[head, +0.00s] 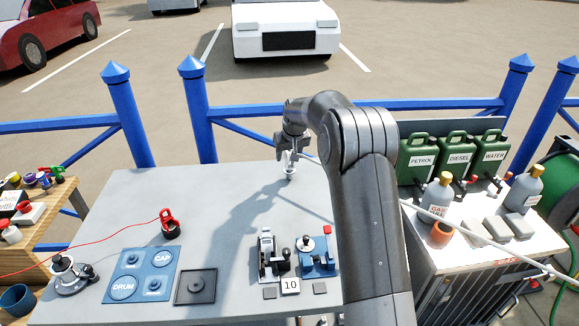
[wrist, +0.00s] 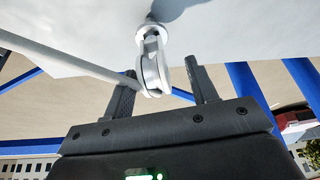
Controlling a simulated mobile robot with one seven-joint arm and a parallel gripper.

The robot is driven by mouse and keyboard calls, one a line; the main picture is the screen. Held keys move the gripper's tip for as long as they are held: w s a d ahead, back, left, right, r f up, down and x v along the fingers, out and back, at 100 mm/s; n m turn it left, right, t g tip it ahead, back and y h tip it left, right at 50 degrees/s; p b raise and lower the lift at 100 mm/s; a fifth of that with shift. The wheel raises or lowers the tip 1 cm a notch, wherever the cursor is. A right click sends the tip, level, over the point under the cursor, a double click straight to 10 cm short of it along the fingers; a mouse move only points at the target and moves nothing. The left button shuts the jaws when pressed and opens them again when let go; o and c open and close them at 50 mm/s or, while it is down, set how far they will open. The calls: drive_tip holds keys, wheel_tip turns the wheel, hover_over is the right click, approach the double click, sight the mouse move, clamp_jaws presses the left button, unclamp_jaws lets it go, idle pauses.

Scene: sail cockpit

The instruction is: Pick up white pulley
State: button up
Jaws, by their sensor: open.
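The white pulley (head: 290,172) stands on the grey table (head: 225,215) near its far edge, just below my gripper (head: 289,153). In the wrist view the white pulley (wrist: 152,62) shows close up, with a round base on the table surface and its wheel housing towards the jaws. My gripper (wrist: 163,80) is open there, one finger on each side of the pulley's near end. I see a gap to the right finger; whether the left finger touches the pulley is unclear. My arm hides part of the table's right side in the head view.
A white line (head: 450,222) runs from near the pulley to the lower right. Blue railing (head: 255,106) stands behind the table. A red clamp-like piece (head: 169,224), blue tray (head: 141,275), black square plate (head: 196,286) and deck fittings (head: 270,255) occupy the near side. The table's far left is clear.

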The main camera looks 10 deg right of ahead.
sight(290, 161)
drive_tip(key=x, duration=0.2)
drive_tip(key=d+x, duration=0.1)
drive_tip(key=x, duration=0.1)
drive_tip(key=shift+s+a+f, duration=0.1)
drive_tip(key=shift+f, duration=0.5)
drive_tip(key=shift+c, duration=0.2)
drive_tip(key=shift+r, duration=0.1)
clamp_jaws()
